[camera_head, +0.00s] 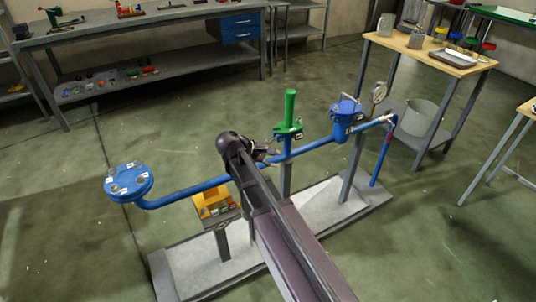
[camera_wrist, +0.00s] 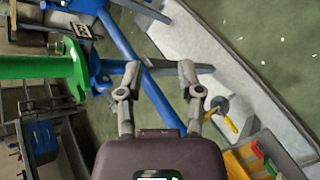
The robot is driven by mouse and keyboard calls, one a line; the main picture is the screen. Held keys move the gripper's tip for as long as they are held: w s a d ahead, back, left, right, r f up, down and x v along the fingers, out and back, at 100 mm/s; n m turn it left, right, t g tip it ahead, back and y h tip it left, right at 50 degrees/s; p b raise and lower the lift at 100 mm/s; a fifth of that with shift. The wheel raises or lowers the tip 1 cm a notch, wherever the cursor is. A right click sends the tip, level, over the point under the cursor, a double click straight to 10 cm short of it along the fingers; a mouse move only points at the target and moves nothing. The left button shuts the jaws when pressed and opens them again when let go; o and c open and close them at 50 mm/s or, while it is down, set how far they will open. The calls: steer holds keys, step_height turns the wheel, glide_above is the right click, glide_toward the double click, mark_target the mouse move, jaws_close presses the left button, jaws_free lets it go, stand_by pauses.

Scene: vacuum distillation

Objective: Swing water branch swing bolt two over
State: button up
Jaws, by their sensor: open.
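The blue pipe line (camera_head: 190,190) runs across a low stand, with a flat blue flange (camera_head: 128,183) at its left end. A green upright fitting (camera_head: 289,108) rises from its middle and a blue lidded pot (camera_head: 347,112) stands to the right. My gripper (camera_head: 268,150) is beside the pipe, just left of the green fitting. In the wrist view my gripper (camera_wrist: 158,72) is open, its fingers apart over the blue pipe (camera_wrist: 148,82), with the green fitting (camera_wrist: 35,67) at left. I cannot tell which part is water branch swing bolt two.
A yellow bin (camera_head: 214,203) sits on the stand (camera_head: 333,205) below the pipe. A small wooden-topped table (camera_head: 425,48) stands at right, and a long grey workbench (camera_head: 150,20) stands behind. Open floor (camera_head: 190,120) lies between bench and stand.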

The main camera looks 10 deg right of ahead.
steer(key=w+a+f+n+t+h+b, duration=0.2)
steer(key=w+a+f+n+h+b, duration=0.15)
steer(key=w+a+b, duration=0.35)
steer(key=n+t+h+b, duration=0.2)
steer(key=n+b, duration=0.1)
steer(key=b, duration=0.3)
glide_toward(269, 142)
steer(key=shift+s+a+f, duration=0.35)
steer(key=shift+a+f, duration=0.05)
steer(key=shift+a, duration=0.2)
steer(key=shift+s+a+f, duration=0.35)
steer(key=shift+s+a, duration=0.05)
steer(key=shift+a, duration=0.2)
steer(key=shift+w+a+r+n+t+h+b, duration=0.2)
steer(key=shift+a+n+t+h+b, duration=0.15)
steer(key=shift+a, duration=0.3)
steer(key=x, duration=1.4)
steer(key=shift+s, duration=0.15)
